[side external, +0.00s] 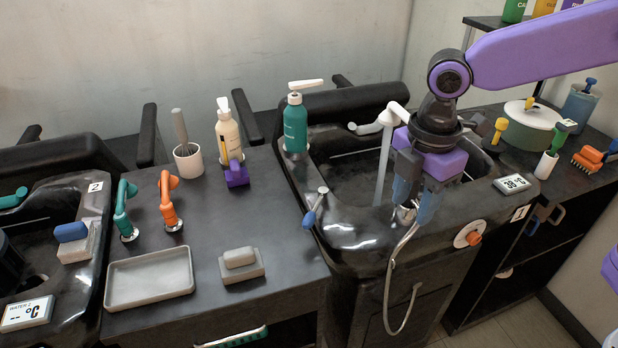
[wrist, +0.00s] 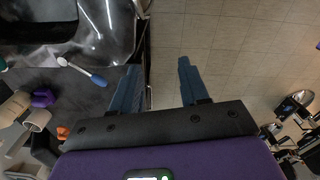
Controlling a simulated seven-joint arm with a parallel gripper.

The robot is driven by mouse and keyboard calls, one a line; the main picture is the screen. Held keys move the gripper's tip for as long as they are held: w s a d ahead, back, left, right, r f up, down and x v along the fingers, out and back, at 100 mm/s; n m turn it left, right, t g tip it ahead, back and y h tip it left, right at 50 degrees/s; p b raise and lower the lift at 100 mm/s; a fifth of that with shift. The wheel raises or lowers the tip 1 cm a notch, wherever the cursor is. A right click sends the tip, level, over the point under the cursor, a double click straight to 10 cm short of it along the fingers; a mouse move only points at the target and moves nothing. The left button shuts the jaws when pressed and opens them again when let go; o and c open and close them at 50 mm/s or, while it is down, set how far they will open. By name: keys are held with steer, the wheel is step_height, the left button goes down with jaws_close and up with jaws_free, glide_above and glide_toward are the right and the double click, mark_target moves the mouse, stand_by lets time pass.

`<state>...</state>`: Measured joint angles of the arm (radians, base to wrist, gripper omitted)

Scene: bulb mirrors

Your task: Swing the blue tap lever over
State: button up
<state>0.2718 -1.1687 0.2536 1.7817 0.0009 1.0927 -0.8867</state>
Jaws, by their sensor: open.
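The blue tap lever (side external: 312,214) sits on the left front rim of the right-hand black basin. It has a blue handle and a pale metal stem, and slants down toward the front. In the wrist view the lever (wrist: 95,78) shows at upper left, left of both fingers. My gripper (side external: 413,207) has blue fingers that are apart with nothing between them. It points down over the front rim of the basin, well to the right of the lever and not touching it. In the wrist view my gripper (wrist: 158,68) has only floor between its fingertips.
A white shower handset (side external: 384,150) and a hanging hose (side external: 390,285) are close to my gripper. An orange knob (side external: 474,238) is on the basin front. A teal pump bottle (side external: 295,125) stands behind the lever. A grey tray (side external: 149,278) lies on the left counter.

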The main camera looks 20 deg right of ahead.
steer(key=w+a+f+n, duration=0.2)
steer(key=w+a+n, duration=0.1)
steer(key=w+a, duration=0.45)
steer(key=n, duration=0.5)
glide_toward(309, 217)
steer(key=shift+w+a, duration=0.1)
steer(key=shift+f, duration=4.2)
steer(key=shift+f, duration=0.25)
steer(key=c, duration=0.8)
